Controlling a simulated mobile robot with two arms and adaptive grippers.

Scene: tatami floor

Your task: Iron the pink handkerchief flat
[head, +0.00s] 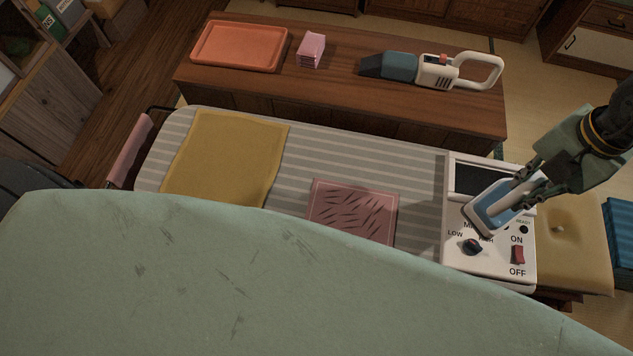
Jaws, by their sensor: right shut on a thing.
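The pink handkerchief (352,211) lies on the striped ironing board (415,175), right of its middle. Dark crease marks cover it, and its lower edge is partly hidden by my green body. The blue and white iron (488,211) is at the board's right end, over the white control panel (460,247). My right gripper (529,188) is shut on the iron's handle. I cannot tell whether the iron touches its dark rest plate. The panel has a dial and a red ON/OFF switch. My left gripper is not in view.
A yellow cloth (225,155) lies flat on the board's left part. Behind the board, a low wooden table (330,95) bears an orange tray (240,47), a folded pink stack (311,50) and a handheld vacuum (430,69). A tan cushion (570,240) is right of the panel.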

